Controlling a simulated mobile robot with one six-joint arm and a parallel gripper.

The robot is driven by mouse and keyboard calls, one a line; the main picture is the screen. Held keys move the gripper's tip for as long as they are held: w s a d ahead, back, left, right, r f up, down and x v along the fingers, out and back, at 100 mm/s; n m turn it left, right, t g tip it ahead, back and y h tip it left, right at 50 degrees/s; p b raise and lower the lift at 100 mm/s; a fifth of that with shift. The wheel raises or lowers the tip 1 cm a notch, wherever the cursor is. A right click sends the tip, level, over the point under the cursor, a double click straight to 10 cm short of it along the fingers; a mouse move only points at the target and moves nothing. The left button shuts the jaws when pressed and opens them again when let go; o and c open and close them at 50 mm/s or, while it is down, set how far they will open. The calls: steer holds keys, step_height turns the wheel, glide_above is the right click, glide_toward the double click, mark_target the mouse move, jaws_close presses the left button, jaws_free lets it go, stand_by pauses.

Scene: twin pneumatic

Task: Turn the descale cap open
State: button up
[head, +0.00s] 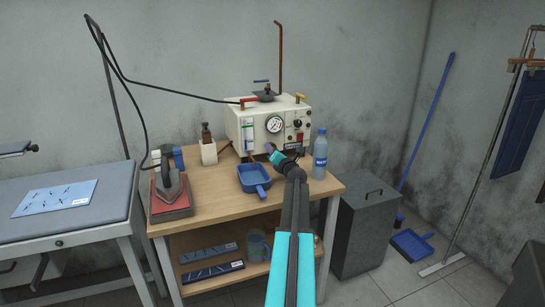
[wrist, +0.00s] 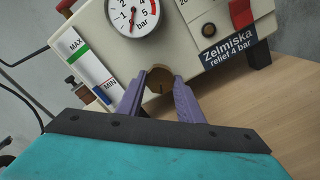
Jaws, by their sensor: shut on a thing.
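The descale cap (wrist: 159,77) is a small round brown-brass cap low on the front of the cream boiler (head: 239,119), below its pressure gauge (wrist: 131,14). My gripper (wrist: 159,82) has its two purple fingers on either side of the cap and is shut on it. The fingers hide the cap's sides, and its turn angle cannot be told. In the head view my gripper (head: 273,152) reaches the lower front of the boiler, and the cap is hidden there.
A blue pan (head: 254,179) sits on the wooden table (head: 217,190) just left of my arm. A water bottle (head: 320,155) stands close on the right. An iron (head: 171,182) rests at the left end. A level gauge (wrist: 94,75) is left of the fingers.

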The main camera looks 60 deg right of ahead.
steer(key=n+b, duration=0.3)
steer(key=n, duration=0.2)
steer(key=shift+f, duration=0.1)
steer(key=shift+b, duration=0.3)
steer(key=o, duration=1.1)
steer(key=shift+c, duration=0.2)
steer(key=shift+s, duration=0.1)
steer(key=v, duration=1.3)
steer(key=shift+s+a, duration=0.2)
steer(key=shift+a, duration=0.1)
steer(key=shift+s, duration=0.15)
